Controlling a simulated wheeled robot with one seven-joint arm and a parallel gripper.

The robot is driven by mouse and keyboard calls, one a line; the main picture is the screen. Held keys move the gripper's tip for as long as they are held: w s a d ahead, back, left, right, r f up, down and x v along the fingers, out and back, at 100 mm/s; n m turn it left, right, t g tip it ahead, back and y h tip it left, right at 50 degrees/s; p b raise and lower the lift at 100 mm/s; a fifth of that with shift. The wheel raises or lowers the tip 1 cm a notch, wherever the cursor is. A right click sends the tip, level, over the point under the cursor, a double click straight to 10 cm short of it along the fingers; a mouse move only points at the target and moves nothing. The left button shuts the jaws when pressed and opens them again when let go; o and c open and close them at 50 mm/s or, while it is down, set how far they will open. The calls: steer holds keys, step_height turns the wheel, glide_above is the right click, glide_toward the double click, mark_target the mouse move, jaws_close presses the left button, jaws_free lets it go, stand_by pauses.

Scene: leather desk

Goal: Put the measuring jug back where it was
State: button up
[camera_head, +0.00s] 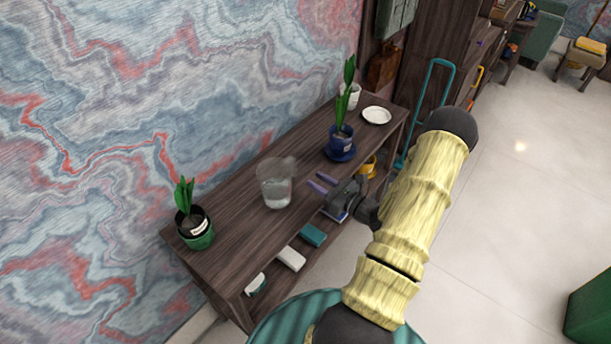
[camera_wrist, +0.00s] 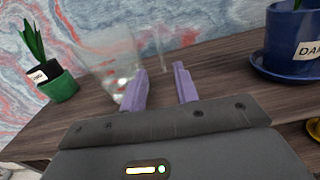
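The measuring jug (camera_head: 275,184) is clear and stands upright on the dark wooden shelf unit's top, between a green-potted plant and a blue-potted plant. In the wrist view the jug (camera_wrist: 112,68) is left of centre, behind and beside my left finger. My gripper (camera_head: 321,184) is at the front edge of the top, to the right of the jug. In the wrist view its two purple fingers (camera_wrist: 161,86) are spread with nothing between them. Whether a finger touches the jug I cannot tell.
The green-potted plant (camera_head: 194,222) stands at the near left end. The blue-potted plant (camera_head: 341,140) sits on a blue saucer (camera_wrist: 283,72) to the right. A white plate (camera_head: 376,115) and a white-potted plant (camera_head: 353,97) stand farther along. Wood between the plants is mostly bare.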

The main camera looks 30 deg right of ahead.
steer(key=v, duration=0.2)
steer(key=shift+s+d, duration=0.15)
steer(key=shift+s, duration=0.15)
